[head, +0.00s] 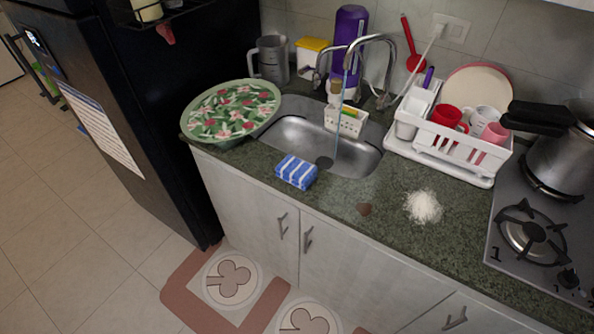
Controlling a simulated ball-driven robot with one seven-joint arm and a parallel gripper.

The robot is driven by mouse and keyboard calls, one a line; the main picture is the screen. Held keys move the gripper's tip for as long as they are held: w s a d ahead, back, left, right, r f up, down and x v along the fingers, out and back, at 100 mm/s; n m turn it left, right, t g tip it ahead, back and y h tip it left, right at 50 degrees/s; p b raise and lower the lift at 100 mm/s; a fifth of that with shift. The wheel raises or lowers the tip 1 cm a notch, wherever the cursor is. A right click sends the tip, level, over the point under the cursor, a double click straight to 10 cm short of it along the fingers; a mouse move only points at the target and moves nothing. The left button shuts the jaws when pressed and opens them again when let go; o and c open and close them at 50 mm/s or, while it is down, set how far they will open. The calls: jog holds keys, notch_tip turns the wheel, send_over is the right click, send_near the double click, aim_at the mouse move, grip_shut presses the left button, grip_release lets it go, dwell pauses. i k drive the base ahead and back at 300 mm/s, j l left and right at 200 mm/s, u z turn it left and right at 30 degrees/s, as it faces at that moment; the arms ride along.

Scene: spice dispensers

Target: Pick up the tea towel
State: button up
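A blue, white-striped folded cloth (296,172), which looks like the tea towel, lies on the dark green counter (335,198) at the front edge of the sink. It is a small, thick block, with nothing on top of it. My gripper is not in view.
Left of the sink (290,130) is a green floral-topped round item (232,110). A white dish rack (450,150) with cups stands to the right. White powder (423,206) and a brown patch (364,209) lie on the counter. The stove (530,240) is far right, the black fridge (140,110) left.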

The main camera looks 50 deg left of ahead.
aim_at(301, 173)
jog(key=u, duration=0.55)
jog(key=i+u, duration=0.1)
jog(key=u, duration=0.4)
jog(key=i+l+u, duration=0.1)
jog(key=u, duration=0.4)
jog(key=i+l+u, duration=0.1)
jog(key=u, duration=0.4)
jog(key=l+u, duration=0.2)
jog(key=u, duration=0.3)
jog(key=i, duration=0.05)
